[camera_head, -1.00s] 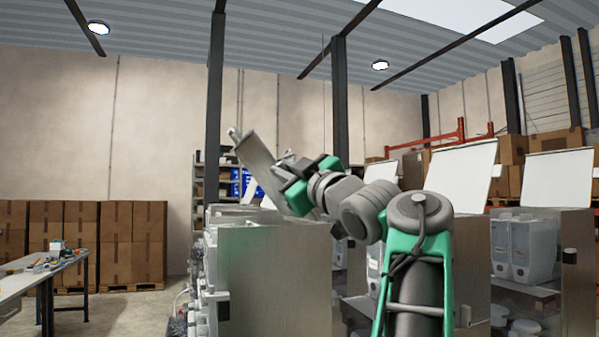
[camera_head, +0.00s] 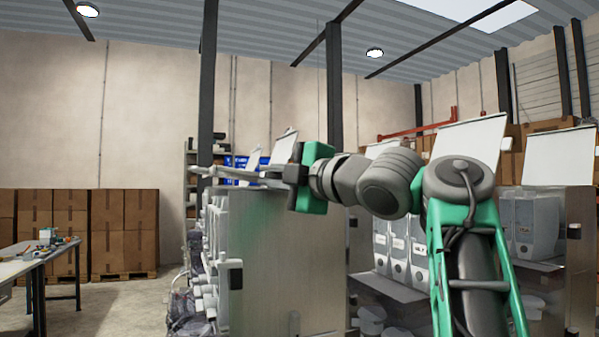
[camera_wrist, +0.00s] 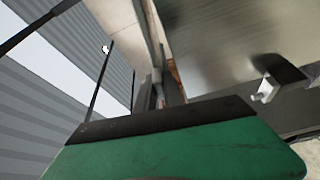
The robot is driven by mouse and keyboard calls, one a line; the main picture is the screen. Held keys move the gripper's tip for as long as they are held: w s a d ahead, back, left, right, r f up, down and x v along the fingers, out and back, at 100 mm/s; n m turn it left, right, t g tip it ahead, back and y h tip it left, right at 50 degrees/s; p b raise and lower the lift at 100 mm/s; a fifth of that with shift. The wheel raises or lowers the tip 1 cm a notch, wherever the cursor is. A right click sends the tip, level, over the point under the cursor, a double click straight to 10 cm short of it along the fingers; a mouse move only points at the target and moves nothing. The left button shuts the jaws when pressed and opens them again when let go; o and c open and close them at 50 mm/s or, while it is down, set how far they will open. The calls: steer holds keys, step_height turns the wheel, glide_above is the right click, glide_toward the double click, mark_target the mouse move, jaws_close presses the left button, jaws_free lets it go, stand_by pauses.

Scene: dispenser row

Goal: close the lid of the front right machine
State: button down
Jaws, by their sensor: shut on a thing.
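The nearest machine is a tall metal cabinet (camera_head: 285,265) in the middle of the head view. Its lid (camera_head: 235,176) shows almost edge-on, nearly level, just above the cabinet's top; I cannot tell whether it touches. My gripper (camera_head: 287,174) is at the lid's right end and is shut on the lid. My green gripper body (camera_wrist: 180,155) fills the bottom of the wrist view, with the fingertips hidden. A metal sheet (camera_wrist: 230,45) and a dark latch-like part with a white piece (camera_wrist: 265,90) show beyond it.
More tilted lids stand behind my gripper (camera_head: 284,147).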

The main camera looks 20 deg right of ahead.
steer(key=shift+a+f, duration=0.1)
steer(key=shift+f, duration=0.1)
stand_by(0.3)
steer(key=c, duration=1.5)
jaws_free()
steer(key=shift+f, duration=0.1)
steer(key=shift+o, duration=0.2)
steer(key=shift+f, duration=0.1)
